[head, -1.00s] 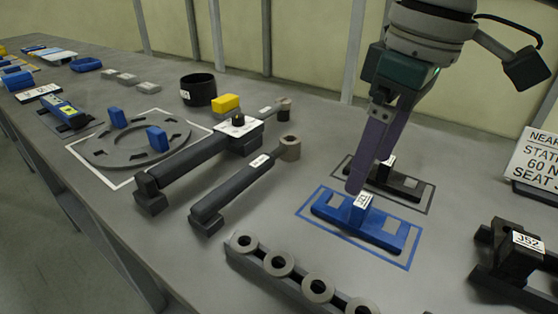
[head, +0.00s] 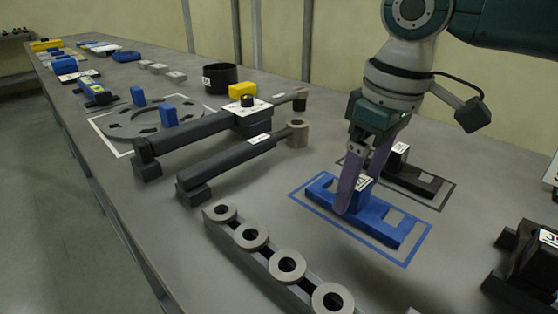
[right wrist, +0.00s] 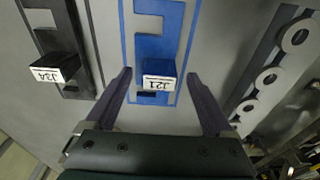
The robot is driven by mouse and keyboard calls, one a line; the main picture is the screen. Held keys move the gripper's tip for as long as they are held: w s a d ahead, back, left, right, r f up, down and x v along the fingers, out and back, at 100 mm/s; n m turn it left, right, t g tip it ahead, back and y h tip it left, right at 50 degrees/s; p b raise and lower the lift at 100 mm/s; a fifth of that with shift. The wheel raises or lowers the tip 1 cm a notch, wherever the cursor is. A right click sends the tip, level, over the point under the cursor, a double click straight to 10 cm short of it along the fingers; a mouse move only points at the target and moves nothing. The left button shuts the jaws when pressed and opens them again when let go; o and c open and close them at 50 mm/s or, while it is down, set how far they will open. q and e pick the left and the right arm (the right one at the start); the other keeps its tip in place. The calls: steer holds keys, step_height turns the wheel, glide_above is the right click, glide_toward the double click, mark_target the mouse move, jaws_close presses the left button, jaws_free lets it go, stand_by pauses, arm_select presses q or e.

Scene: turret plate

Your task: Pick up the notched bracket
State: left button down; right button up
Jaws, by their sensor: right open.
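A blue bracket (head: 381,223) with cut-outs and an upright tab labelled J21 lies flat inside a blue outline on the table. A similar black bracket (head: 422,183) lies behind it in a dark outline. I cannot tell from the labels which is called notched. My right gripper (head: 358,192) points down over the blue bracket, its purple fingers apart on either side of the tab. In the right wrist view, the open fingers flank the blue bracket (right wrist: 157,47) with gaps on both sides; the black bracket (right wrist: 60,20) is to the left. My left gripper is not in view.
A rail with several grey rings (head: 252,236) lies in front of the blue bracket. Two dark arm-like tools (head: 225,165) lie to its left, and a dark block fixture (head: 535,255) to its right. A round plate (head: 150,122) is farther left.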

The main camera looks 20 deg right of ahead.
steer(key=shift+f, duration=0.6)
jaws_close()
steer(key=shift+r, duration=0.1)
stand_by(0.3)
